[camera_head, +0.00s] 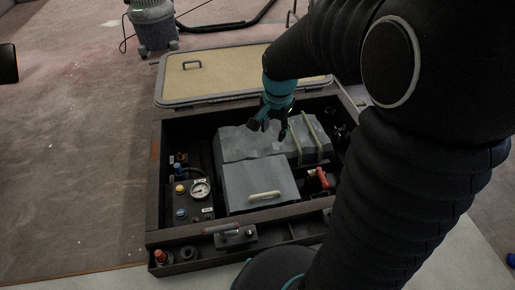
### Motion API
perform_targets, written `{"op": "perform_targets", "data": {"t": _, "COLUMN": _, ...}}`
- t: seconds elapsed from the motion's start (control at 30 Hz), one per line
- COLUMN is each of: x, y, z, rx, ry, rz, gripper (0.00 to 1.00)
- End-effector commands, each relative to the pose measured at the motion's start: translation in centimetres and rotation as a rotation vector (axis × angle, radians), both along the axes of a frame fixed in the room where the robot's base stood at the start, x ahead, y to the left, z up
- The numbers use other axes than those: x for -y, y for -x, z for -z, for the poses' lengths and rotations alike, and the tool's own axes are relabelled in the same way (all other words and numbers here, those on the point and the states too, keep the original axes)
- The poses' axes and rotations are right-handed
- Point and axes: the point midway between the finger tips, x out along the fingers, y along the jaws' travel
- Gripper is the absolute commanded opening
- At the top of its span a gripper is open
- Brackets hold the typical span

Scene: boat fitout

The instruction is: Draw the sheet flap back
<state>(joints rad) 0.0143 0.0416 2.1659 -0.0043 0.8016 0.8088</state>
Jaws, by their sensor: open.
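A grey sheet (232,144) covers the bulky contents in the middle of an open dark box (158,190). Its near part, which looks like a flap (240,180), lies flat and carries a pale bar handle (264,196). My gripper (269,130) hangs over the far part of the sheet, fingers pointing down and apart. I see nothing between the fingers. I cannot tell whether they touch the sheet. My arm hides the box's right side.
The box's tan lid (230,72) lies open behind it. A gauge (200,189) with coloured knobs sits at the left inside. A red handle (322,178) and strapped grey block (308,140) are at the right. A vacuum cleaner (153,25) stands at the back. The left floor is clear.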

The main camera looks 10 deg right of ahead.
Motion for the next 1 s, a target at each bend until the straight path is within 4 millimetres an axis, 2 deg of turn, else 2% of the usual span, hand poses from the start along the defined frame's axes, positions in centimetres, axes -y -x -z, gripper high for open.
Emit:
{"op": "perform_targets", "data": {"t": 0.03, "x": 0.1, "y": -1.1, "z": 2.0, "rx": -0.032, "ry": -0.005, "rz": 0.049, "gripper": 0.43}}
{"op": "perform_targets", "data": {"t": 0.17, "x": 0.2, "y": -3.4, "z": 6.2, "rx": -0.09, "ry": -0.017, "rz": 0.189, "gripper": 0.43}}
{"op": "perform_targets", "data": {"t": 0.3, "x": 0.4, "y": -5.4, "z": 11.4, "rx": -0.155, "ry": -0.019, "rz": 0.338, "gripper": 0.43}}
{"op": "perform_targets", "data": {"t": 0.43, "x": 0.6, "y": -6.8, "z": 16.5, "rx": -0.211, "ry": -0.013, "rz": 0.478, "gripper": 0.43}}
{"op": "perform_targets", "data": {"t": 0.6, "x": 0.7, "y": -7.7, "z": 22.4, "rx": -0.27, "ry": 0.002, "rz": 0.631, "gripper": 0.43}}
{"op": "perform_targets", "data": {"t": 0.7, "x": 0.8, "y": -7.8, "z": 24.9, "rx": -0.291, "ry": 0.01, "rz": 0.695, "gripper": 0.43}}
{"op": "perform_targets", "data": {"t": 0.8, "x": 0.8, "y": -7.9, "z": 26.4, "rx": -0.305, "ry": 0.016, "rz": 0.733, "gripper": 0.43}}
{"op": "perform_targets", "data": {"t": 1.0, "x": 0.9, "y": -7.7, "z": 28.0, "rx": -0.314, "ry": 0.02, "rz": 0.757, "gripper": 0.43}}
